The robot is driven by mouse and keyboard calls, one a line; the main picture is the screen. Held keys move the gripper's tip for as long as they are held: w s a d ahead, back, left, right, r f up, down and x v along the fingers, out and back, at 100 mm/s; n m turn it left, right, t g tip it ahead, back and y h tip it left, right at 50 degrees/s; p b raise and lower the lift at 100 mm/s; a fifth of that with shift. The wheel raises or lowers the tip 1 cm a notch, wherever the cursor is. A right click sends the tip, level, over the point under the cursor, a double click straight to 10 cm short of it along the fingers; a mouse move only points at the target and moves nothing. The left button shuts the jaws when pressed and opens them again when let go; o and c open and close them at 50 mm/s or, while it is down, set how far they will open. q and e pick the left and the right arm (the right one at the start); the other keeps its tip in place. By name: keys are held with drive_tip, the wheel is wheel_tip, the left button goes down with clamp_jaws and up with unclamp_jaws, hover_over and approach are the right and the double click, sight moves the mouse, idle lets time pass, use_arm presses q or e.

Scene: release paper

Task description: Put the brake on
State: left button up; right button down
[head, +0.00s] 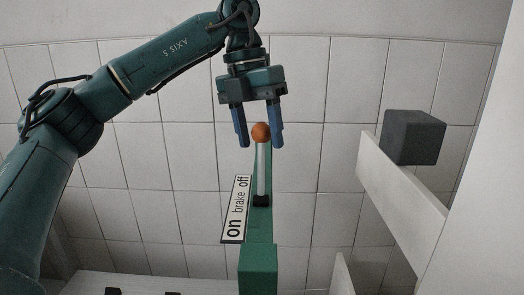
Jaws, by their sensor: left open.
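The brake lever has a light grey rod (262,175) with an orange ball knob (261,132) on its top end. It rises from a dark slot in a green stand (258,262). A white label (236,209) beside it reads "on brake off", with "off" at the upper end and "on" at the lower end. The lever's knob is nearer the "off" end in the picture. My left gripper (260,142) is open, with its blue fingers pointing down on either side of the knob. I cannot tell whether they touch it. My right gripper is not in view.
A dark grey block (414,137) rests on a white panel (398,195) at the right. A pale tiled surface fills the background. A white ledge (200,284) with dark items runs along the bottom. The space between the lever and the panel looks clear.

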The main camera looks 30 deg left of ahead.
sight(261, 164)
use_arm(q)
drive_tip(key=shift+x, duration=1.35)
drive_tip(key=shift+c, duration=0.2)
clamp_jaws()
